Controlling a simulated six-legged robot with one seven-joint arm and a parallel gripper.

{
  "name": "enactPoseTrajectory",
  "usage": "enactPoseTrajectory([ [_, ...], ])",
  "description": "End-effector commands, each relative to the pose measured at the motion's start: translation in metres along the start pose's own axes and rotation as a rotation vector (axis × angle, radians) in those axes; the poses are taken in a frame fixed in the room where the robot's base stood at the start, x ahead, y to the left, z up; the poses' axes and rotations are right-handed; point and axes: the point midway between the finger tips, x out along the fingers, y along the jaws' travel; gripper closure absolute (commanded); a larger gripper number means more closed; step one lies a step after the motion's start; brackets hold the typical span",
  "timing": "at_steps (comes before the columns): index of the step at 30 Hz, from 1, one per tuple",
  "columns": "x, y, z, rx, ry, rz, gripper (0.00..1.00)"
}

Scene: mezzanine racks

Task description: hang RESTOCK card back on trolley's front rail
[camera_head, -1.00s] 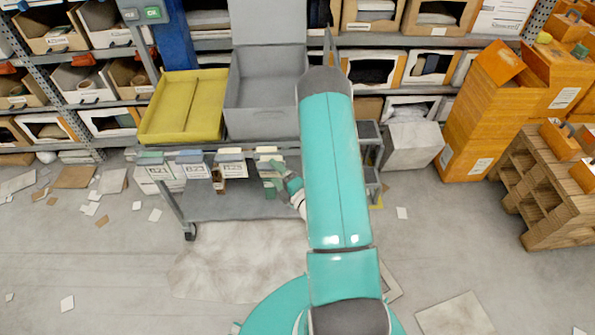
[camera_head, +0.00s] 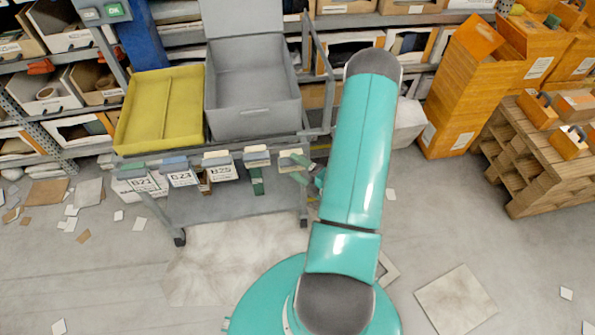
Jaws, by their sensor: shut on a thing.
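The grey trolley (camera_head: 240,206) stands ahead, with cards hanging along its front rail. Cards marked B21 (camera_head: 142,184), B23 (camera_head: 182,178) and B25 (camera_head: 222,172) hang at the left and middle. A pale clip (camera_head: 257,154) with a dark green piece (camera_head: 257,182) below it is further right. My gripper (camera_head: 303,174) is at the right end of the rail, partly hidden by my arm. It is shut on a small pale and green piece, apparently the RESTOCK card (camera_head: 292,160). Its lettering is unreadable, and I cannot tell whether it touches the rail.
A yellow tray (camera_head: 160,108) and an open grey bin (camera_head: 252,98) sit on the trolley. Racks with boxes stand behind. Orange boxes (camera_head: 463,105) and a wooden pallet stack (camera_head: 527,165) are at the right. Scraps and flat sheets lie on the otherwise open floor.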

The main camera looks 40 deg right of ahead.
Motion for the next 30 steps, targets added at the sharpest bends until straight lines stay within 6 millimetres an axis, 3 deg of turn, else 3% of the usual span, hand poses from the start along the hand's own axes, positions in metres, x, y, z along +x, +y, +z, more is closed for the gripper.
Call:
enactPoseTrajectory([
  [30, 0.058, -0.001, 0.045, -0.001, 0.000, 0.000, 0.46],
])
